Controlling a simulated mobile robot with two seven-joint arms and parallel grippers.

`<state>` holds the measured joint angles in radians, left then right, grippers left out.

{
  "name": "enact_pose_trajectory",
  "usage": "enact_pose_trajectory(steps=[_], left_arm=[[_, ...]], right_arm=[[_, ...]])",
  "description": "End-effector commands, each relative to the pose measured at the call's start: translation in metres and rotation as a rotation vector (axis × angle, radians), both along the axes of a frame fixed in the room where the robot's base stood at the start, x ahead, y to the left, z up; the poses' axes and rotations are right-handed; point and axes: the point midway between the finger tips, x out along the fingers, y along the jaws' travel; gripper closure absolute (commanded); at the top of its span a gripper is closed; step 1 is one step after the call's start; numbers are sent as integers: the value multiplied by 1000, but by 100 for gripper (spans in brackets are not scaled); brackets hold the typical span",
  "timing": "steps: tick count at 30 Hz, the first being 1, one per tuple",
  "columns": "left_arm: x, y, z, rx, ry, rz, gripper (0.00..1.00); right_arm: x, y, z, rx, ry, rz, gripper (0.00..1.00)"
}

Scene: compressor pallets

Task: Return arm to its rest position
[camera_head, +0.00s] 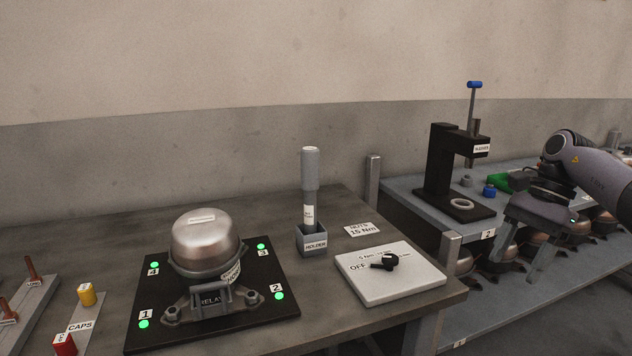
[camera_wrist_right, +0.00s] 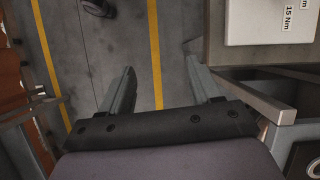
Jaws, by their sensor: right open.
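My right arm comes in from the right in the head view. Its gripper (camera_head: 530,262) hangs with the fingers pointing down, in front of the shelf with compressors at the right. The fingers are apart and nothing is between them. In the right wrist view the gripper (camera_wrist_right: 162,85) is also open and empty, above the grey floor. My left gripper does not show in either view.
A table (camera_head: 110,240) holds a compressor (camera_head: 205,240) on a black plate, a tool in a holder (camera_head: 312,240) and a white switch panel (camera_head: 390,280). A black press (camera_head: 440,170) stands on the bench (camera_head: 405,190) behind the gripper. The wrist view shows floor with yellow lines (camera_wrist_right: 155,50).

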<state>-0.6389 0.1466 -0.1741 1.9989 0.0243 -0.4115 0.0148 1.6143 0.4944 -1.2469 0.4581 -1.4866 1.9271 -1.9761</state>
Motion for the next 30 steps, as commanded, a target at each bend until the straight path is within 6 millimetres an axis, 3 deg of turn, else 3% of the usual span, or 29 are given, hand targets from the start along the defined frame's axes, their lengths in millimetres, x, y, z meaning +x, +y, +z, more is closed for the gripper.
enact_pose_trajectory(steps=[1, 6, 12, 14, 15, 21, 30], left_arm=[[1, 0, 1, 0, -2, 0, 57], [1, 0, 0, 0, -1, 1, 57], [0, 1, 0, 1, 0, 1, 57], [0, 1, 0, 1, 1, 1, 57], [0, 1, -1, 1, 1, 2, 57], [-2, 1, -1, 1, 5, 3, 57], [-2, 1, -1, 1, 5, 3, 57]], right_arm=[[-8, -35, 0, 3, -1, -69, 37], [-40, -127, -1, 11, 0, -252, 37], [-86, -208, -3, 18, -1, -431, 37], [-99, -225, -6, 21, -1, -476, 37], [-84, -209, -20, 35, -8, -472, 37], [-51, -166, -72, 134, -36, -576, 37], [-23, -80, -146, 418, 21, -865, 37]])
